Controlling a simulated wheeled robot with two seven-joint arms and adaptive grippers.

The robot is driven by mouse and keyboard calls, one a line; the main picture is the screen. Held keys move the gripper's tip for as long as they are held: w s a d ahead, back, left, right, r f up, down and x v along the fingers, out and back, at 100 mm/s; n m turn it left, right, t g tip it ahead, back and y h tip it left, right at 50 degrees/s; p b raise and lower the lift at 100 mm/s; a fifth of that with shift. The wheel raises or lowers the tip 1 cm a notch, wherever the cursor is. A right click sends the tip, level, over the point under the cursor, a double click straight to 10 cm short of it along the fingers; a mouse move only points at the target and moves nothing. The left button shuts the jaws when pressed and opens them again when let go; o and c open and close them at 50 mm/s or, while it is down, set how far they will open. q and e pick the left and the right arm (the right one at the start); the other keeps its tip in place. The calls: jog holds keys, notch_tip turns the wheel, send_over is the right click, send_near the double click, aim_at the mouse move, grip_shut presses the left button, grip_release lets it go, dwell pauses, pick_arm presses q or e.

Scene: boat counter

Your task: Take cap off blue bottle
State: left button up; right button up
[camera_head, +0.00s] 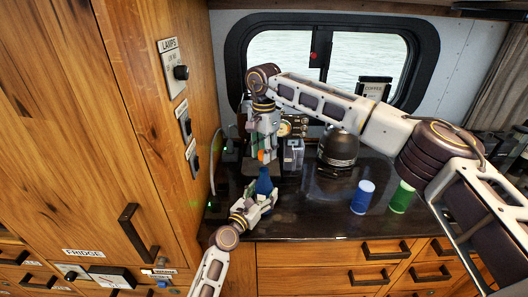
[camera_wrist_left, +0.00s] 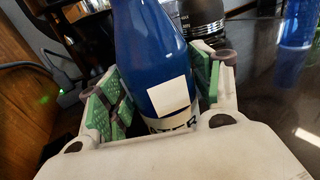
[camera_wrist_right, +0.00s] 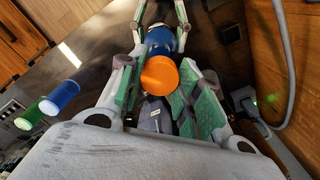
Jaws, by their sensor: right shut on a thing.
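The blue bottle (camera_head: 264,183) stands upright on the dark counter, with a white label (camera_wrist_left: 170,97) facing my left wrist camera. My left gripper (camera_head: 263,197) is around its lower body, with a green pad against each side. The orange cap (camera_wrist_right: 160,76) is at the top of the bottle, between the green pads of my right gripper (camera_wrist_right: 160,88), which comes down from above and is shut on it. In the head view the cap (camera_head: 261,156) shows just above the bottle's neck. I cannot tell whether cap and neck still touch.
A blue cup (camera_head: 362,197) and a green cup (camera_head: 401,198) stand at the right of the counter. A dark kettle-like pot (camera_head: 338,150) stands behind. A wooden cabinet wall (camera_head: 110,110) closes the left side. The counter in front of the pot is clear.

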pick_arm(q)
jog(key=shift+o, duration=0.9)
jog(key=shift+s+a, duration=0.1)
jog(key=shift+s, duration=0.05)
jog(key=shift+v, duration=5.85)
